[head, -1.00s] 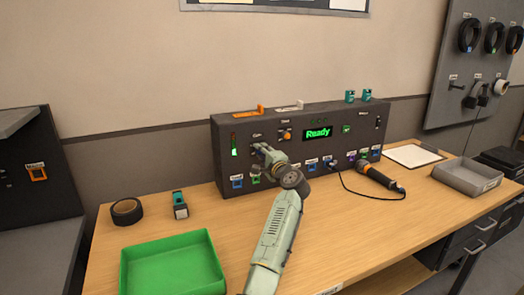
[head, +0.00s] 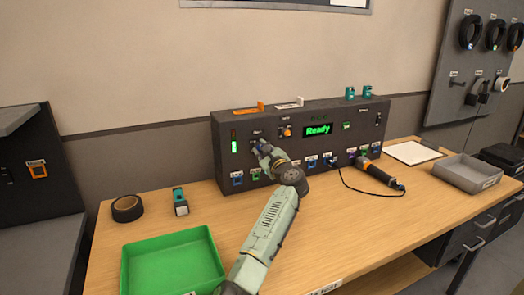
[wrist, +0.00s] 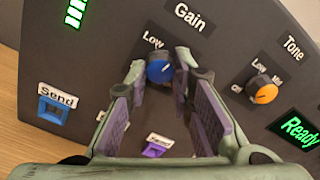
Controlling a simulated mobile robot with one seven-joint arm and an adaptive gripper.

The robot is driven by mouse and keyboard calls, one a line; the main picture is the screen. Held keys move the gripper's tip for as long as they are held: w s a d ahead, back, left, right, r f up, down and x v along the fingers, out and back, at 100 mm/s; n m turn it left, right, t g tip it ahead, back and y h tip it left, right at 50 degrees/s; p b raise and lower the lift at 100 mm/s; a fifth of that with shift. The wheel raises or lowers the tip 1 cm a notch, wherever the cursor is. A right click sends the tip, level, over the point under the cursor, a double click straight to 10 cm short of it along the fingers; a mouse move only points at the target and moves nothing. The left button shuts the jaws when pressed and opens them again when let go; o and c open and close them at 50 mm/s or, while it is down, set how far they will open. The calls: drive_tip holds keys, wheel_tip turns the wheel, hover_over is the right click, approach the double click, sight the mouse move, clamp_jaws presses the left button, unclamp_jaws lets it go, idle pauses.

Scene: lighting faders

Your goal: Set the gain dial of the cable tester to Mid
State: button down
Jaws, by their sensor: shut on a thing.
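The cable tester (head: 350,117) is a dark box at the back of the bench, its screen (head: 318,129) reading Ready. Its gain dial (wrist: 160,70) is a blue knob under the Gain label in the wrist view. My gripper (wrist: 161,68) is shut on the dial, with one fingertip on each side. The Low mark (wrist: 152,40) shows above the dial; the right finger hides other marks, and I cannot read the pointer setting. In the head view my gripper (head: 262,147) covers most of the dial. The level bar (head: 234,147) is lit green.
The orange tone dial (wrist: 264,91) is close to the right of my gripper. Colored sockets run along the tester's lower front, one with a cable to a handheld tool (head: 376,173). A green tray (head: 172,285) and tape roll (head: 127,209) are at left.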

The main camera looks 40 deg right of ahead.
drive_tip(key=m, duration=0.5)
drive_tip(key=shift+a+m, duration=0.1)
drive_tip(key=shift+m, duration=0.6)
drive_tip(key=c, duration=1.4)
unclamp_jaws()
drive_tip(key=v, duration=1.2)
